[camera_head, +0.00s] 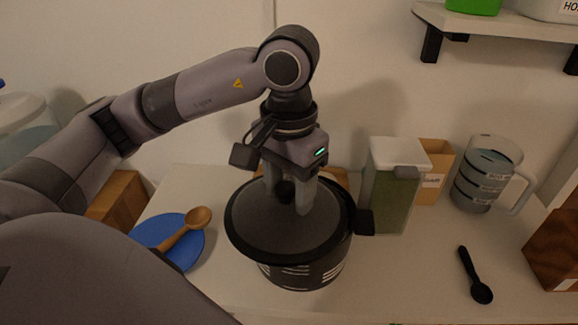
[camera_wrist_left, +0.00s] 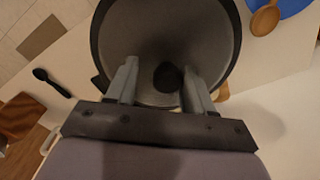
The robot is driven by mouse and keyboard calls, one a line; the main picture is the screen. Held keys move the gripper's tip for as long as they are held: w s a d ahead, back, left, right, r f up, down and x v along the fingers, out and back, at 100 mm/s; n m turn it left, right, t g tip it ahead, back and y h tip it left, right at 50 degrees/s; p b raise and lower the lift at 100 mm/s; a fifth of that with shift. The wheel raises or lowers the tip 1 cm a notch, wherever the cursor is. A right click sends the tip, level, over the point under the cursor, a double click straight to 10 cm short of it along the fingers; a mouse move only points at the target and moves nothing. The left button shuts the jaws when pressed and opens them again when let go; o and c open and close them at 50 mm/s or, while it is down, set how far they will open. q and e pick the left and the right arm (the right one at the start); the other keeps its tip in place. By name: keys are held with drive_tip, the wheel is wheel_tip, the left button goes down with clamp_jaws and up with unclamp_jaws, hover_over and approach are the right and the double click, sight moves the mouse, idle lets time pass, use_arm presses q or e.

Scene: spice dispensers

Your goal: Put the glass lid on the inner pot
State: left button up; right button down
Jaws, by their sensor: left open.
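The glass lid (camera_head: 262,222) is a round, greyish see-through disc with a dark rim and a dark knob. It lies roughly level over the black inner pot (camera_head: 300,275), which has white markings and a dark side handle; I cannot tell whether it is seated exactly. My left gripper (camera_head: 287,196) points down at the lid, its fingers open on either side of the knob. In the left wrist view the lid (camera_wrist_left: 165,30) fills the top middle, and the knob sits between the spread fingers of my left gripper (camera_wrist_left: 162,85), with gaps visible. My right gripper is not seen.
A blue plate (camera_head: 160,232) with a wooden spoon (camera_head: 190,228) lies left of the pot. A green-filled container (camera_head: 392,190) stands close on the right, with a measuring jug (camera_head: 482,175) beyond. A black spoon (camera_head: 474,276) lies on clear counter at the right.

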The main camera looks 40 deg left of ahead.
sight(288, 188)
use_arm(q)
wheel_tip(288, 188, up, 11)
drive_tip(key=p, duration=0.2)
drive_tip(key=shift+a+r, duration=0.15)
idle(0.8)
